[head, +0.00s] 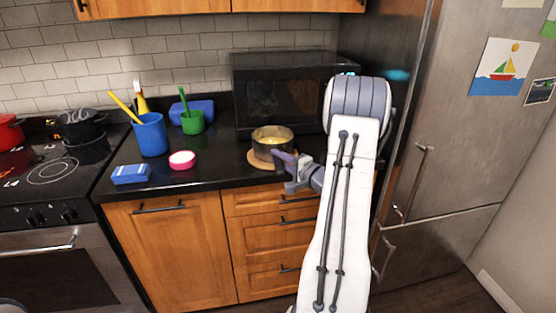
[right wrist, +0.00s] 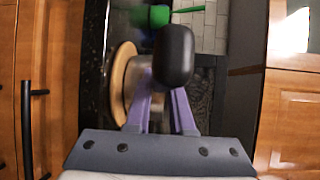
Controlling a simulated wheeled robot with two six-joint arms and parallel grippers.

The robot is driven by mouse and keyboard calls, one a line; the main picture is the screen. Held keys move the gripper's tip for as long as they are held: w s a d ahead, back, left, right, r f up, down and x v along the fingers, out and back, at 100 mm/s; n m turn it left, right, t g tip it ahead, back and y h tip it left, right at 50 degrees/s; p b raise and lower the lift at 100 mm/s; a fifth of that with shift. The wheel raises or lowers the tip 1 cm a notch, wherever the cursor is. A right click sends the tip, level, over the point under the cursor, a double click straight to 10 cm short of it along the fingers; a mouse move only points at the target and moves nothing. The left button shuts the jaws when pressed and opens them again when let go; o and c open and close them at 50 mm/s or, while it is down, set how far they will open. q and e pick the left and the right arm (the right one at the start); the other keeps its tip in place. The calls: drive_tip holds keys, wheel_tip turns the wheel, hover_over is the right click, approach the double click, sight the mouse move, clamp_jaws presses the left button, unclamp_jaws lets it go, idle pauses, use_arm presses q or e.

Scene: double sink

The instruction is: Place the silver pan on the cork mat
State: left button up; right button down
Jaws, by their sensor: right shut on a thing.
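The silver pan (head: 272,143), with something yellowish inside, is upright over the round cork mat (head: 256,162) on the counter in front of the microwave. In the right wrist view the pan's side (right wrist: 132,88) is right against or very close to the mat (right wrist: 121,82); I cannot tell whether any gap is left. My right gripper (head: 287,162) is at the pan's near right side. Its purple fingers (right wrist: 163,100) are shut on the pan's black handle (right wrist: 174,55). My left gripper is not in view.
A black microwave (head: 290,95) stands close behind the pan. To the left are a pink-rimmed round item (head: 182,160), a green cup (head: 193,123), a blue cup (head: 151,135) and a blue box (head: 131,174). The stove is far left, the fridge (head: 460,130) right.

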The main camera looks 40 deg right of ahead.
idle(0.3)
drive_tip(key=c, duration=0.8)
unclamp_jaws()
drive_tip(key=shift+f, duration=0.1)
drive_tip(key=shift+s, duration=0.1)
drive_tip(key=s, duration=0.8)
drive_tip(key=s+r, duration=0.1)
drive_tip(key=s, duration=0.2)
drive_tip(key=shift+s+a, duration=0.25)
drive_tip(key=shift+s, duration=0.15)
